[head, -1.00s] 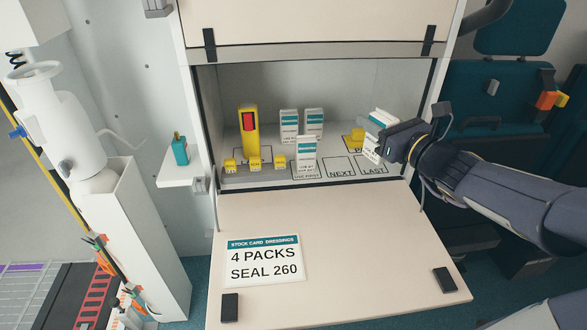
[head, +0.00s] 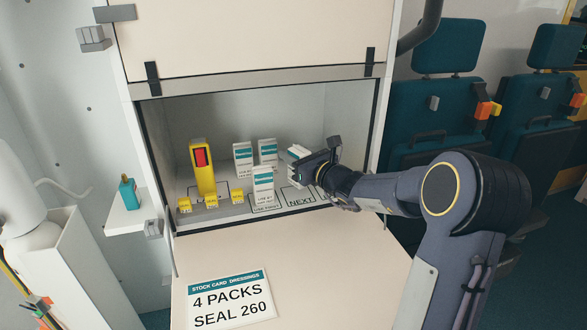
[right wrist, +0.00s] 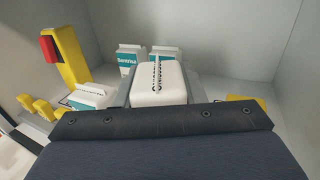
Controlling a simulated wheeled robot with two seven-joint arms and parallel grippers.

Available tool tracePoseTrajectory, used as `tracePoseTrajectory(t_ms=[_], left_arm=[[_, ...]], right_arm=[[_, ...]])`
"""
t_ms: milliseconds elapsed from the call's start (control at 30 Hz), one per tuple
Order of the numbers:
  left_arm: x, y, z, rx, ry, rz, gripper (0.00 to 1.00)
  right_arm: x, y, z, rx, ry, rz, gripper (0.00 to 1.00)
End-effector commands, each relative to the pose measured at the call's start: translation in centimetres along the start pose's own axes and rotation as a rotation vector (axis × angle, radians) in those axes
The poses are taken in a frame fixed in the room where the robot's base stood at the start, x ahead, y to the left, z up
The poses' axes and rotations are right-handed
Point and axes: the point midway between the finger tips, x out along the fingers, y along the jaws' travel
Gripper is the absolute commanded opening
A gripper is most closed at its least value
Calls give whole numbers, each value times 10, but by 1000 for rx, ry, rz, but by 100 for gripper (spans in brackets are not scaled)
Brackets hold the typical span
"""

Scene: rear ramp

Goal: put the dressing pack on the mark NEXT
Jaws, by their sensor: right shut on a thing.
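My right gripper (head: 302,171) is shut on a white and teal dressing pack (head: 297,153) and holds it tilted inside the cabinet, above and behind the mark NEXT (head: 301,201). In the right wrist view the held pack (right wrist: 158,85) shows its white end between the fingers. The mark NEXT is an outlined square on the shelf, with no pack on it. Another pack (head: 263,186) stands on the outlined mark to its left. Two more packs (head: 243,160) (head: 267,152) stand behind. My left gripper is not in view.
A yellow device with a red panel (head: 202,167) and small yellow seals (head: 211,200) stand on the left of the shelf. The lowered flap (head: 330,262) carries a stock card (head: 228,299) reading 4 PACKS, SEAL 260. The cabinet's side walls bound the space.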

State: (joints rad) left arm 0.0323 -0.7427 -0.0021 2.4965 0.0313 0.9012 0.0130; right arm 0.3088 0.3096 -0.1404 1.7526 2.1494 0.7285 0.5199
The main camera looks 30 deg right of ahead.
Motion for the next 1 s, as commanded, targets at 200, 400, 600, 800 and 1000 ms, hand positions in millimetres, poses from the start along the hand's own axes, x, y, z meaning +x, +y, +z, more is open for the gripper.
tracePoseTrajectory(t_ms=[200,400,600,800,1000], left_arm=[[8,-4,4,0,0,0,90],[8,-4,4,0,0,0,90],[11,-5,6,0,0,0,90],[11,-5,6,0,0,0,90],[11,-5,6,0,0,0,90]], right_arm=[[6,0,-33,3,3,0,8],[6,0,-37,0,0,0,8],[5,0,-40,0,0,0,8],[5,0,-40,0,1,0,54],[5,0,-40,0,1,0,58]])
